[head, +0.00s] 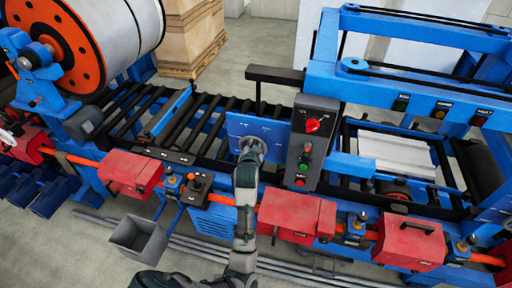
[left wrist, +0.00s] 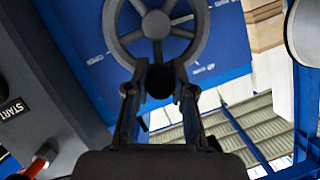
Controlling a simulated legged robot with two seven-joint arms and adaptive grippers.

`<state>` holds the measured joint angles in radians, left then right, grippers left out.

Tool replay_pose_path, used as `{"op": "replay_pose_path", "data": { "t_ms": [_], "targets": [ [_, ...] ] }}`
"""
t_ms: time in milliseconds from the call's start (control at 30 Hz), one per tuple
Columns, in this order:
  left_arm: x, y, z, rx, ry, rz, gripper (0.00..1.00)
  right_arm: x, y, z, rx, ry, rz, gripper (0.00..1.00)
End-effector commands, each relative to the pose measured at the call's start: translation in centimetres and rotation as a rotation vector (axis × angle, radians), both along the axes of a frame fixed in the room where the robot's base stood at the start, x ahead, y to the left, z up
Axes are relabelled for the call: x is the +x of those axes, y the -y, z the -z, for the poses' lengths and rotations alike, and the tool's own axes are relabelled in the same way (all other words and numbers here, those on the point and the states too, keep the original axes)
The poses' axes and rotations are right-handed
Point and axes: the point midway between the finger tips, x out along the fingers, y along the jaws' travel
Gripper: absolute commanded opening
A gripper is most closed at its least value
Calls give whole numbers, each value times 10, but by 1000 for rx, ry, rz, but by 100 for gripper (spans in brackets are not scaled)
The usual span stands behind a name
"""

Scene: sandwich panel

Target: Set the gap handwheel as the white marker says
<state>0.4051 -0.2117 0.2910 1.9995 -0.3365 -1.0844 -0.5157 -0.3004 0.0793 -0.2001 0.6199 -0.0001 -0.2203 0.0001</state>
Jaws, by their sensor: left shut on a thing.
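The grey spoked handwheel (left wrist: 155,24) stands on a blue panel (left wrist: 75,25) in the left wrist view, its top cut off by the frame. My left gripper (left wrist: 158,88) is shut on the dark round handle knob (left wrist: 159,82) at the wheel's near rim, one finger on each side. White strokes and small lettering (left wrist: 203,68) are on the panel around the wheel, too small to read. In the head view my left gripper (head: 251,148) is against the blue panel (head: 273,130) and largely covers the wheel. I cannot tell which mark the wheel points to. My right gripper is not in view.
A dark control box (head: 310,140) with a red knob and buttons stands close right of the gripper. It also shows at the left of the left wrist view (left wrist: 40,85). Black rollers (head: 200,120) lie left of the panel. Red boxes (head: 297,213) line the front.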

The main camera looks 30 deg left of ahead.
Motion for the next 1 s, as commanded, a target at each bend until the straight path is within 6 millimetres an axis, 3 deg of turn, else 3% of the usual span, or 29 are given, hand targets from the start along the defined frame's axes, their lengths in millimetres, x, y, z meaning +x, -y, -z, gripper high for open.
{"op": "replay_pose_path", "data": {
  "t_ms": [433,467,533,567,867,1000],
  "targets": [
    [-1,-3,3,-9,-5,-4,0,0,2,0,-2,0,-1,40],
    [-1,-3,3,-9,-6,-4,28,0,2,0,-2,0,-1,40],
    [-1,-3,3,-9,-6,-4,46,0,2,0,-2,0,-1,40],
    [-1,-2,3,-9,-5,-3,48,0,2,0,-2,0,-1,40],
    [-2,0,1,-7,-2,-2,48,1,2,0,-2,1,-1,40],
    [-14,5,-4,-8,-1,-2,48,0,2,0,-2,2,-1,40]
  ]
}}
